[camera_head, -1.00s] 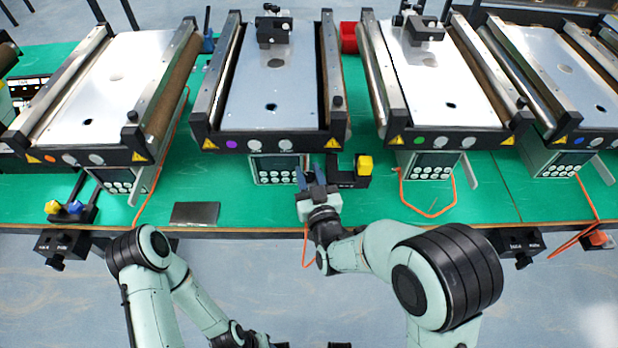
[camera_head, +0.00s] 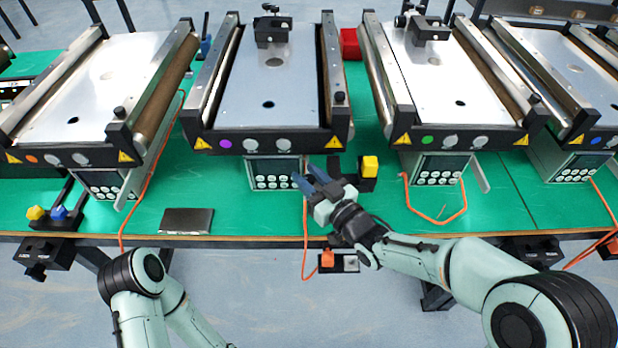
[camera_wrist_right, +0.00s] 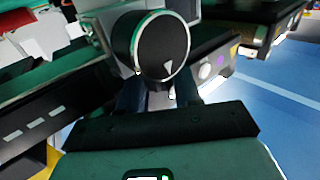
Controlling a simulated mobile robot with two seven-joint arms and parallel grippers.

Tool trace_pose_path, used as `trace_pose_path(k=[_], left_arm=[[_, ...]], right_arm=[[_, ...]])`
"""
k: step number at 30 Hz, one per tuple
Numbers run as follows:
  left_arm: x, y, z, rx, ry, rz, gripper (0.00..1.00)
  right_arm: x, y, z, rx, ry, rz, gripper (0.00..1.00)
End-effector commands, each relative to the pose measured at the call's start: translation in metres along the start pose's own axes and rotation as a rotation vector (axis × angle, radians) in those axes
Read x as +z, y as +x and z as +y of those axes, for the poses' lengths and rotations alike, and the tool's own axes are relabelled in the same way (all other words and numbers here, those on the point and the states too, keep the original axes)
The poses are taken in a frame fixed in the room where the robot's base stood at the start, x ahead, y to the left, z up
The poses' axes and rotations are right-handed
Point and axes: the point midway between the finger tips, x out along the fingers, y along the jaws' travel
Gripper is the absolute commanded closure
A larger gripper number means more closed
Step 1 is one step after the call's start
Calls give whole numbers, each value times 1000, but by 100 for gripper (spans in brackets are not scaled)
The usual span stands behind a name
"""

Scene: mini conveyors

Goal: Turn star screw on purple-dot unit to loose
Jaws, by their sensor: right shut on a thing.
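The purple-dot unit (camera_head: 268,118) is the second conveyor from the left, with a purple dot (camera_head: 226,143) on its front bar. Its control box (camera_head: 273,173) hangs below. My right gripper (camera_head: 309,178) is at the right side of that box, in front of the bar. In the right wrist view, a round black knob (camera_wrist_right: 162,46) with a white pointer sits at the fingertips, and my right gripper (camera_wrist_right: 160,92) is shut on it. I cannot make out a star shape. The purple dot also shows there (camera_wrist_right: 204,71). My left gripper is out of view; only its arm shows.
A yellow-topped black block (camera_head: 369,168) stands just right of my right gripper. An orange cable (camera_head: 304,250) hangs over the table edge below it. A dark flat plate (camera_head: 187,221) lies at the front left. Green-dot unit (camera_head: 460,142) stands to the right.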

Motion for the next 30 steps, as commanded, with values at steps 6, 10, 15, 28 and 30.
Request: trace_pose_path(k=[6,10,15,28,30], left_arm=[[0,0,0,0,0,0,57],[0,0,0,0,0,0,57],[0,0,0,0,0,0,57],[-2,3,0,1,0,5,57],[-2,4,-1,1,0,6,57]], right_arm=[[0,0,1,3,1,-2,64],[0,0,1,2,0,-1,48],[0,0,0,2,0,-1,48],[0,-62,1,6,2,0,48],[0,-78,2,7,2,1,48]])
